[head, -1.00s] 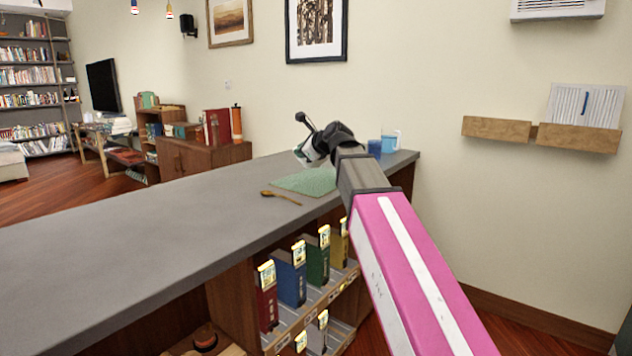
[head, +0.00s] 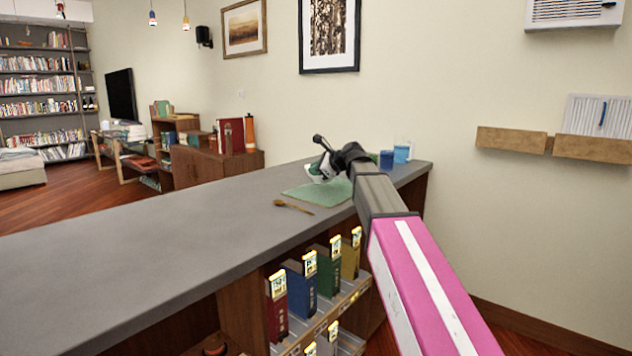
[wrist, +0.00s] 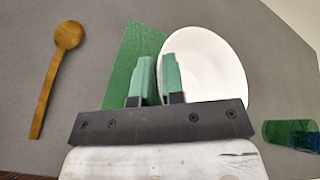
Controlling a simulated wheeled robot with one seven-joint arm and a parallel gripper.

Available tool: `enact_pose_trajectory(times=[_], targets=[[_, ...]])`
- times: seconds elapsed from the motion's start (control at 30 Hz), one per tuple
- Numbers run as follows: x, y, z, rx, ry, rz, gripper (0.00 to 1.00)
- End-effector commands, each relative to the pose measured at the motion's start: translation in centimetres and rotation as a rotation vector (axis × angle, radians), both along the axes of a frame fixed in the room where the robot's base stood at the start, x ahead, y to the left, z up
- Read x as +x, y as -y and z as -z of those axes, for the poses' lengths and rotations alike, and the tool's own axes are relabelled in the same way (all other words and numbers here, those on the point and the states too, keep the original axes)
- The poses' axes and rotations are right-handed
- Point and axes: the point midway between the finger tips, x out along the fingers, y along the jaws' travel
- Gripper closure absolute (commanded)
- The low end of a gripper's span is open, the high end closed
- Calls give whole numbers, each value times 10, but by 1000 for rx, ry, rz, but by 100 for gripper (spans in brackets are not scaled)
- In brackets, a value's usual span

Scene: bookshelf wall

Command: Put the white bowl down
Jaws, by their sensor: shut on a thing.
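The white bowl (wrist: 212,65) shows in the wrist view, with its near-left rim between the green fingers of my gripper (wrist: 158,75). My gripper is shut on that rim. The bowl is over the right part of a green mat (wrist: 128,60); I cannot tell whether it touches the mat. In the head view the bowl (head: 322,172) is a small white shape just above the green mat (head: 305,196), partly hidden by my gripper and wrist.
A wooden spoon (head: 293,206) lies on the grey counter (head: 180,248), left of the mat. The counter's left stretch is clear.

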Motion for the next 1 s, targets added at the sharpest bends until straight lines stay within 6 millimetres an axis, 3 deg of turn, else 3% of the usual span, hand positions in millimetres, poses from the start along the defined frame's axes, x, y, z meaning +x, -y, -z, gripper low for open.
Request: enact_pose_trajectory(times=[0.17, 0.4, 0.63, 0.7, 0.73, 1.0], targets=[[2, 1, 9, 1, 0, -1, 100], [1, 1, 39, 1, -1, 0, 100], [2, 1, 41, 0, 1, 0, 100], [2, 1, 42, 0, 0, 0, 71], [2, 1, 42, 0, 0, 0, 64], [2, 1, 41, 0, 0, 0, 64]])
